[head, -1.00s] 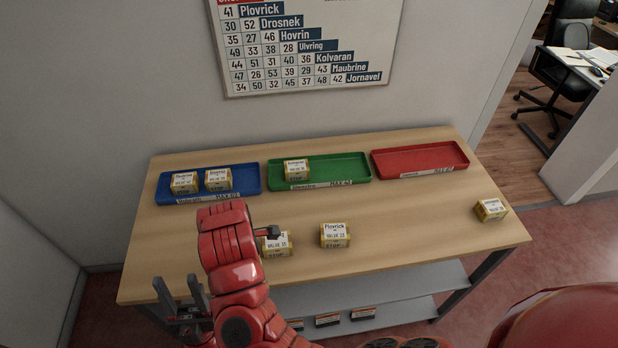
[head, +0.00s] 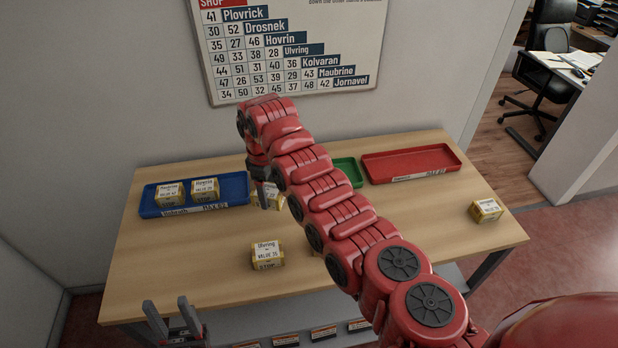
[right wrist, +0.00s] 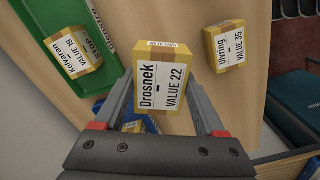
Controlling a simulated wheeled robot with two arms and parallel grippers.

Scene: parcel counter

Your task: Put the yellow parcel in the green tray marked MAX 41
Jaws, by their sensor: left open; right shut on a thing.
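My right gripper (head: 264,190) is shut on a yellow parcel (right wrist: 162,85) labelled Drosnek, VALUE 22. In the head view the held parcel (head: 275,202) is mostly covered by the gripper and arm, near the front left of the green tray (head: 349,172). I cannot tell its exact height there. The arm hides most of the tray and its MAX label. In the right wrist view the tray (right wrist: 62,22) holds a Kolvaran parcel (right wrist: 71,46), VALUE 18. My left gripper (head: 168,305) is open and empty at the table's front left.
The blue tray (head: 240,192) holds two parcels. The red tray (head: 408,165) is empty. An Ulvring parcel (head: 267,256), VALUE 35, lies on the front of the table (head: 180,255). Another parcel (head: 486,210) lies at the right edge. A number chart (head: 295,50) hangs behind.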

